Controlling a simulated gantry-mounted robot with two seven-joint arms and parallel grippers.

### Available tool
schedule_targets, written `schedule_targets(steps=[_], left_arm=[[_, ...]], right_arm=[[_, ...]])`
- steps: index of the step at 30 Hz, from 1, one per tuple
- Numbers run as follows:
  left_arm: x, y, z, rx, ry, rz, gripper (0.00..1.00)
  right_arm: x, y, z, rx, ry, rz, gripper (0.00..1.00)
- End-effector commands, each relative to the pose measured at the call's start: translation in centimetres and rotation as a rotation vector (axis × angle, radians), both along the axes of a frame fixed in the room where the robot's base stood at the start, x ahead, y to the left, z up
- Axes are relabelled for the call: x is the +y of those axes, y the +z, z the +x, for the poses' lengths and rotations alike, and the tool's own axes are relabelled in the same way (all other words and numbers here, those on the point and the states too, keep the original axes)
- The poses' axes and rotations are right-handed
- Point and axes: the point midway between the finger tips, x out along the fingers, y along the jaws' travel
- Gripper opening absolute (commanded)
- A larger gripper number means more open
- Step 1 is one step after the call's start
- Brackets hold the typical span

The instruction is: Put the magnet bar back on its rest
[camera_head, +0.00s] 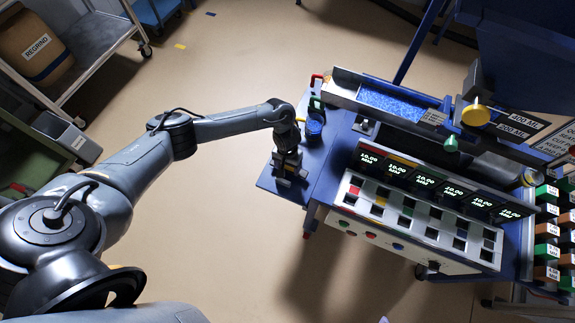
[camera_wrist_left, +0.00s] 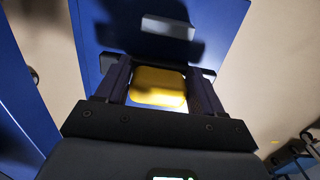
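My left gripper (camera_head: 288,166) is low over the blue side shelf (camera_head: 268,183) at the left end of the bench. In the left wrist view its two dark fingers (camera_wrist_left: 160,88) sit against both sides of a yellow block (camera_wrist_left: 158,86), with no clear gap. I take this block to be the magnet bar's grip. A dark bar shows just beyond the fingers, partly hidden by them and by shadow. A pale plate (camera_wrist_left: 168,27) is fixed on the blue surface farther out. I cannot tell whether the held piece touches the shelf. My right gripper is not in view.
A blue cup (camera_head: 314,128) and red and green handles stand behind my gripper. To the right are a button panel (camera_head: 415,215), lit displays and a trough of blue granules (camera_head: 390,106). Open floor lies in front of the shelf.

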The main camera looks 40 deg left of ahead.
Motion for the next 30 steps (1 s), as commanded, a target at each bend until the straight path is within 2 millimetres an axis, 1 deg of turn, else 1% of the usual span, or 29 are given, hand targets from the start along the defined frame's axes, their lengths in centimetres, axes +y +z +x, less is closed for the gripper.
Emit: schedule_targets(steps=[1, 5, 13, 16, 20, 30], left_arm=[[0.0, 0.0, 0.0, 0.0, 0.0, 0.0, 0.74], [0.0, 0.0, 0.0, 0.001, 0.0, 0.0, 0.93], [0.0, 0.0, 0.0, 0.001, 0.0, 0.0, 0.93], [0.0, 0.3, 0.0, 0.0, -0.001, 0.0, 0.93], [0.0, 1.8, 0.0, 0.0, -0.001, 0.0, 0.93], [0.3, 8.0, 0.2, 0.0, -0.001, -0.001, 0.93]], right_arm=[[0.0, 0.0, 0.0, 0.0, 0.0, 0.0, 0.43], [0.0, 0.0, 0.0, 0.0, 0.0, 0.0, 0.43], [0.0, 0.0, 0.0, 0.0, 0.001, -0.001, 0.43], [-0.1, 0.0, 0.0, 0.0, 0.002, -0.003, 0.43], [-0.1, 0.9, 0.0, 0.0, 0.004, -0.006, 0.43], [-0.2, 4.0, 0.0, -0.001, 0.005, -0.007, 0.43]])
